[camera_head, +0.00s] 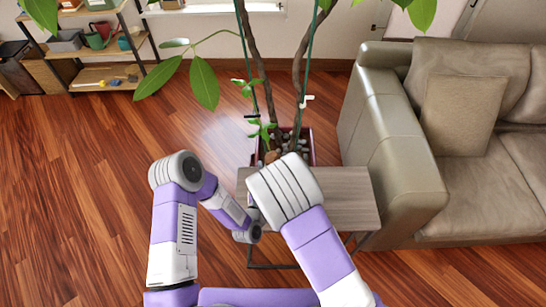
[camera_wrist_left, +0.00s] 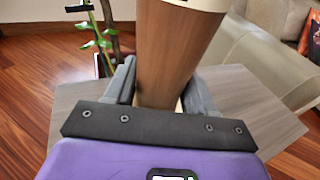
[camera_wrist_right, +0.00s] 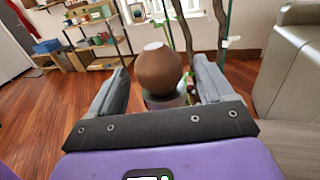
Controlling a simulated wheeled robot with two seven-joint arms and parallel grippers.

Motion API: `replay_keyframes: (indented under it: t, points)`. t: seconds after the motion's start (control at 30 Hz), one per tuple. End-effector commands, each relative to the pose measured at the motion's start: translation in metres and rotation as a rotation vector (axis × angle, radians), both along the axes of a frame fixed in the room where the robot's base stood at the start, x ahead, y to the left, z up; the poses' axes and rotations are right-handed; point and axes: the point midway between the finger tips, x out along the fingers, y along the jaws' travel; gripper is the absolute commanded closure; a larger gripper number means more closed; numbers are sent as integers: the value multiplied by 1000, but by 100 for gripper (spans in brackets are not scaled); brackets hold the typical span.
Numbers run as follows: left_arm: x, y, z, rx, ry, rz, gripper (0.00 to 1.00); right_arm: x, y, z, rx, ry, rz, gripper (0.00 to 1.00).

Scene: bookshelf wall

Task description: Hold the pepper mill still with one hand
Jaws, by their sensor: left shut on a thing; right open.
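The pepper mill has a tall brown wooden body (camera_wrist_left: 172,55), which stands between the fingers of my left gripper (camera_wrist_left: 158,92) in the left wrist view. The left gripper is shut on it, above the grey-brown side table (camera_head: 345,200). In the right wrist view the mill's round brown knob (camera_wrist_right: 160,70), with a pale cap on top, is between and beyond the fingers of my right gripper (camera_wrist_right: 160,88). The right gripper is open, with space on both sides of the knob. In the head view my arms hide most of the mill and both grippers.
A potted plant (camera_head: 310,147) with thin trunks stands just behind the table. A grey-beige sofa (camera_head: 385,150) is close on the right. Shelves (camera_head: 105,75) with small items stand at the back left. The wooden floor (camera_head: 75,200) on the left is clear.

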Motion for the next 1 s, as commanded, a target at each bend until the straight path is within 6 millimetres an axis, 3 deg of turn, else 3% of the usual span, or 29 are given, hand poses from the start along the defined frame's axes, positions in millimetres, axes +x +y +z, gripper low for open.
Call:
replay_keyframes:
  t: [0.1,0.3,0.83,1.0]
  points:
    - [0,0,-1,1,2,0,87,-17,-5,0,-1,1,0,19]
    - [0,0,-1,1,2,0,87,-29,-8,1,1,-2,-1,19]
    - [0,0,-1,1,2,0,87,-29,-8,1,5,-4,-2,19]
    - [0,0,-1,0,2,0,87,-26,-3,18,105,-61,-32,19]
